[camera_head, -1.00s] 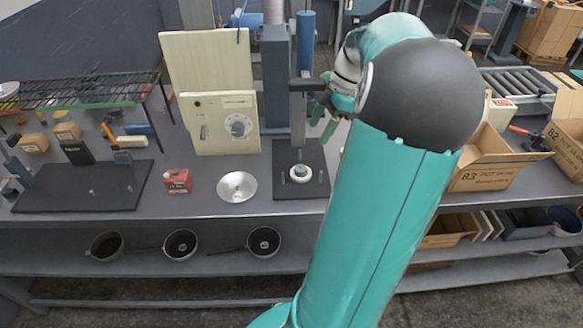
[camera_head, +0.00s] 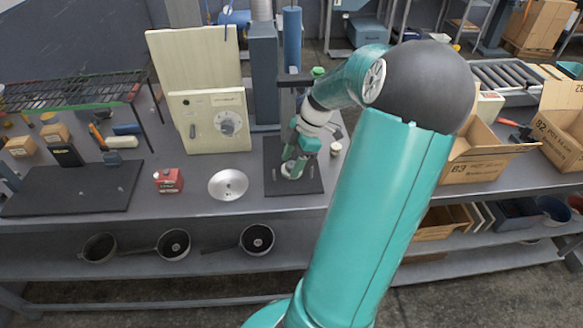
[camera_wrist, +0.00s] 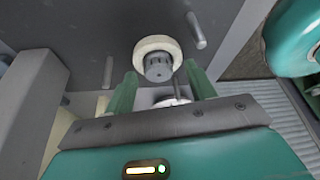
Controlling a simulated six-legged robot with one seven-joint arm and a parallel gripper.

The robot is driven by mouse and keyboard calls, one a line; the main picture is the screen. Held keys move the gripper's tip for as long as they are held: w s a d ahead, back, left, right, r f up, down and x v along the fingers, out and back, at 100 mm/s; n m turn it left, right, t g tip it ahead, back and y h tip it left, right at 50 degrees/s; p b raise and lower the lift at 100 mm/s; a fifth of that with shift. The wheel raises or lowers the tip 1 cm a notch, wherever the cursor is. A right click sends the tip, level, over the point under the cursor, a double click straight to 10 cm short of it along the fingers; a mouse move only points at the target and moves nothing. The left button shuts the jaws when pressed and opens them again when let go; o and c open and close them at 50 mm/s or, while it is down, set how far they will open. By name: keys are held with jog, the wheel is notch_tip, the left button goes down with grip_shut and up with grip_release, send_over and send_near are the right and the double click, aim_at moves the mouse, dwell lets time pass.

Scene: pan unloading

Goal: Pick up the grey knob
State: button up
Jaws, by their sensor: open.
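The grey knob (camera_wrist: 157,67) stands up from the middle of a cream ring (camera_wrist: 150,45) on a dark plate. My gripper (camera_wrist: 162,84) points down at it with its two green fingers apart. In the wrist view the knob lies between and slightly beyond the fingertips, and I cannot tell whether they touch it. In the head view my gripper (camera_head: 291,165) is over the dark plate (camera_head: 312,178) of the press stand and hides most of the ring and the knob.
The press's grey column (camera_head: 264,75) stands behind my gripper. Small metal pins rise from the plate. A metal dish (camera_head: 228,185) and a red box (camera_head: 168,180) are to the left. A cream panel (camera_head: 210,122) with a dial stands behind. A cardboard box (camera_head: 480,160) is to the right.

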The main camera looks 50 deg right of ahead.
jog(key=c, duration=1.1)
jog(key=shift+w+r, duration=0.1)
jog(key=shift+r, duration=0.1)
